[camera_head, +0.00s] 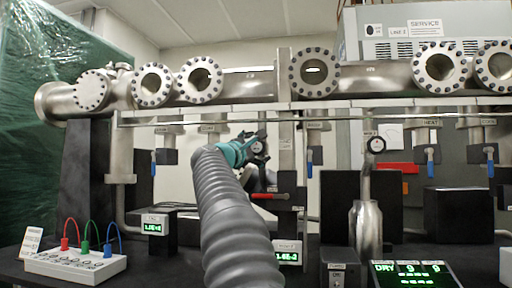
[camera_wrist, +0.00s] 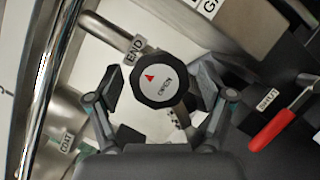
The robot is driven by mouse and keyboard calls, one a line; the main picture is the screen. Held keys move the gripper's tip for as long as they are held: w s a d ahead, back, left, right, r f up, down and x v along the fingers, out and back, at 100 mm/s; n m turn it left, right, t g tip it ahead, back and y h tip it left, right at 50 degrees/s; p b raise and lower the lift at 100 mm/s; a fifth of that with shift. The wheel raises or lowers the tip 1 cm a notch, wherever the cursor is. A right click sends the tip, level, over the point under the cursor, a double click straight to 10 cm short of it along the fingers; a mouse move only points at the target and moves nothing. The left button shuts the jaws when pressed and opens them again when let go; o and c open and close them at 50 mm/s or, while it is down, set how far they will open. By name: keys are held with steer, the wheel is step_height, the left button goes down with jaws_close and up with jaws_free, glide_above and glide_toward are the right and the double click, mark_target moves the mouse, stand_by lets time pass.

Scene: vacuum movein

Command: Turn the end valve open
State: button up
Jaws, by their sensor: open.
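The end valve is a dark round knob (camera_wrist: 159,80) with a white face, a red triangle and small lettering, in the middle of the wrist view. A tag reading END (camera_wrist: 134,50) sits on the pipe beside it. My gripper (camera_wrist: 160,84) is open, with one finger to the left and one to the right of the knob. Gaps seem to show between fingers and knob; I cannot tell whether either touches. In the head view my gripper (camera_head: 256,146) is at the pipework below the manifold, and my arm hides part of that area.
A red-handled lever (camera_wrist: 271,130) is close to the right finger in the wrist view. A pipe tagged COAT (camera_wrist: 67,140) is at the left. In the head view, blue-handled valves (camera_head: 431,163) hang under the steel manifold (camera_head: 250,85). A socket box (camera_head: 75,264) stands at the front left.

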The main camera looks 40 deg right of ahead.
steer(key=c, duration=1.2)
steer(key=shift+o, duration=0.2)
